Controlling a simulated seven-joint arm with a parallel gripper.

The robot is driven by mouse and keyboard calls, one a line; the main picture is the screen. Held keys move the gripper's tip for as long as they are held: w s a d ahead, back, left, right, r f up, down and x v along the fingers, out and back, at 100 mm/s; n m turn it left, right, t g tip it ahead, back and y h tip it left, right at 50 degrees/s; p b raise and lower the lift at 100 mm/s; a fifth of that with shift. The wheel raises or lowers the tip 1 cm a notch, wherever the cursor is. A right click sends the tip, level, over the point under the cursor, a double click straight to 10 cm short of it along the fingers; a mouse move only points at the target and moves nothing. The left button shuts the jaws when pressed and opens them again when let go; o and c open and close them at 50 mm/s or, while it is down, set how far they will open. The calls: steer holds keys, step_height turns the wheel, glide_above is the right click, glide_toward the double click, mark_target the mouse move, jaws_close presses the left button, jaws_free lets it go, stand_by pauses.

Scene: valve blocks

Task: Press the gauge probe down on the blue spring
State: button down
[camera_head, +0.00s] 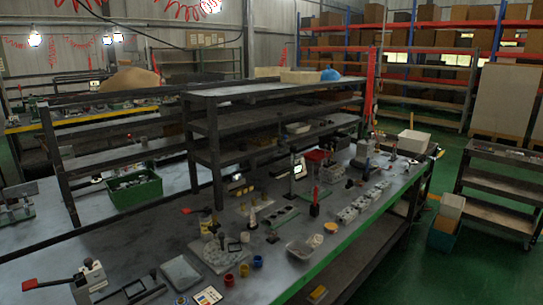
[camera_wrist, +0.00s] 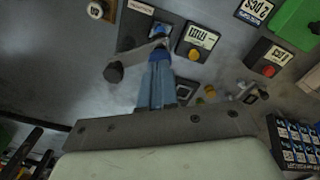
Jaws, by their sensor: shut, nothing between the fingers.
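In the wrist view my gripper (camera_wrist: 158,62) shows as two blue-grey fingers close together, shut and empty. A small blue part (camera_wrist: 158,31) sits just beyond the fingertips on a fixture with a white plate; it may be the blue spring, but its coils are too small to make out. A grey lever (camera_wrist: 139,53) with a black knob (camera_wrist: 113,72) crosses just in front of the fingertips; I cannot tell if they touch. I cannot surely pick out the gauge probe. In the head view a stand with a lit screen (camera_head: 298,168) is on the bench; my gripper is not visible there.
A green block (camera_wrist: 293,22) is at upper right. Bare bench surface (camera_wrist: 60,80) lies to the left. In the head view, shelving (camera_head: 270,100) stands behind the bench.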

steer(key=shift+f, duration=1.25)
stand_by(1.1)
steer(key=shift+r, duration=1.3)
